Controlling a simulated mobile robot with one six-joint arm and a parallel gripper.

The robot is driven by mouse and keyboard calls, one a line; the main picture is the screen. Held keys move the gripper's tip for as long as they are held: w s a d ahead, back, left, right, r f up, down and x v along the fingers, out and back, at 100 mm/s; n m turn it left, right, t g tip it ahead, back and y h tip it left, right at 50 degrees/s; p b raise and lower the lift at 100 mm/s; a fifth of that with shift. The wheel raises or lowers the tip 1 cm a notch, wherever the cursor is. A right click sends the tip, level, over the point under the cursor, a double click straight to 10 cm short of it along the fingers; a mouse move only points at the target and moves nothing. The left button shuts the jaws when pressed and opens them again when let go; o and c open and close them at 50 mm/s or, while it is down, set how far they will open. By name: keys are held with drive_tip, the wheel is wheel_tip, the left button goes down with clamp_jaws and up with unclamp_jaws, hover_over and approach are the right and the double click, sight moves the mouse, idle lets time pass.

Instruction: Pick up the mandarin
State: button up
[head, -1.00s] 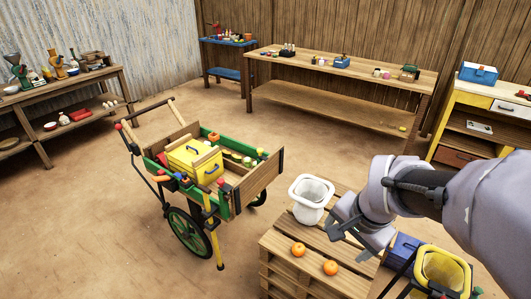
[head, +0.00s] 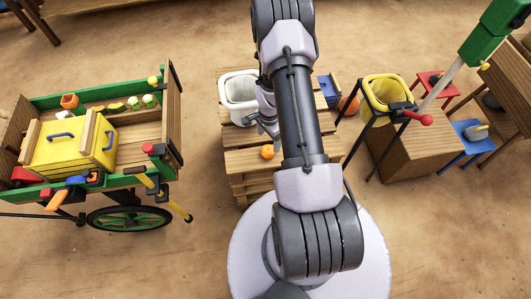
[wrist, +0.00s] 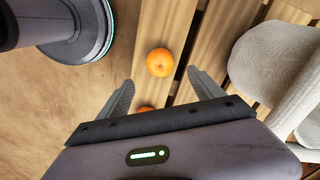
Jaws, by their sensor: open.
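One orange mandarin (wrist: 160,62) lies on the wooden slats in the wrist view, just beyond the fingertips and roughly centred between them. A second mandarin (wrist: 146,109) is mostly hidden behind the gripper body. In the head view one mandarin (head: 267,152) shows on the pallet stack (head: 238,161), beside my arm; the other is not visible there. My gripper (wrist: 161,77) is open and empty, its fingers spread over the slats. In the head view my gripper (head: 268,126) is partly hidden by my arm, behind the visible mandarin.
A white bucket (head: 238,97) stands on the pallets close to my gripper. A blue box (head: 328,91) and a yellow bucket (head: 386,92) are to the right. A green cart (head: 137,168) with a yellow box (head: 68,147) stands left. Bare floor lies between cart and pallets.

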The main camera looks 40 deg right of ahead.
sight(268, 149)
drive_tip(key=f+b, duration=0.1)
drive_tip(key=f, duration=0.3)
drive_tip(key=f+b, duration=0.2)
drive_tip(key=f, duration=0.1)
drive_tip(key=shift+a+f, duration=0.2)
drive_tip(key=shift+f, duration=0.2)
drive_tip(key=shift+r, duration=0.15)
